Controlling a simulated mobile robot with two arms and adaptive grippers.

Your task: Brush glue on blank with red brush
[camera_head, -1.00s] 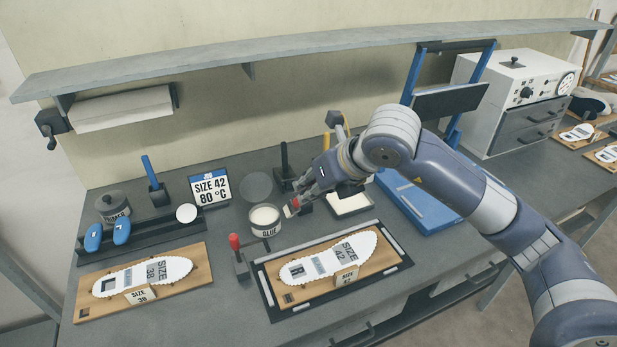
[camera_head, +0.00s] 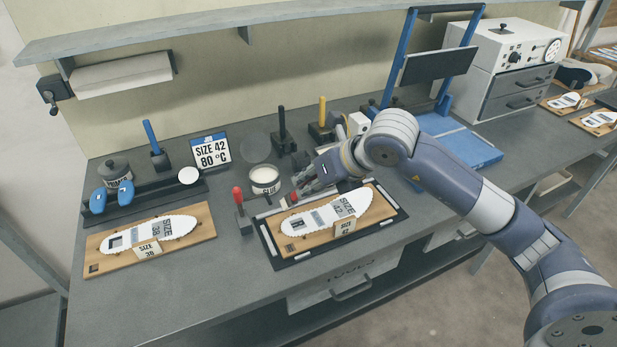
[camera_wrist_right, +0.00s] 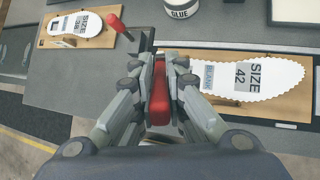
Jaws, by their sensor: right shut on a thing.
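My right gripper (camera_head: 303,186) is shut on the red brush (camera_head: 294,197), at the far left edge of the size 42 blank (camera_head: 335,212). In the right wrist view the red brush handle (camera_wrist_right: 160,100) sits between the fingers, left of the blank (camera_wrist_right: 250,75). The bristles are hidden there, and I cannot tell whether they touch the blank. The white blank lies on a wooden board in a dark frame, with a "SIZE 42" block in front. The open glue pot (camera_head: 265,181) stands behind and left of the brush. My left gripper is not in view.
A red-handled clamp (camera_head: 238,195) stands left of the frame. A size 38 blank (camera_head: 150,234) lies on its board further left. Behind are the size sign (camera_head: 209,150), a black-handled holder (camera_head: 282,135) and a yellow-handled one (camera_head: 322,115). The front bench strip is clear.

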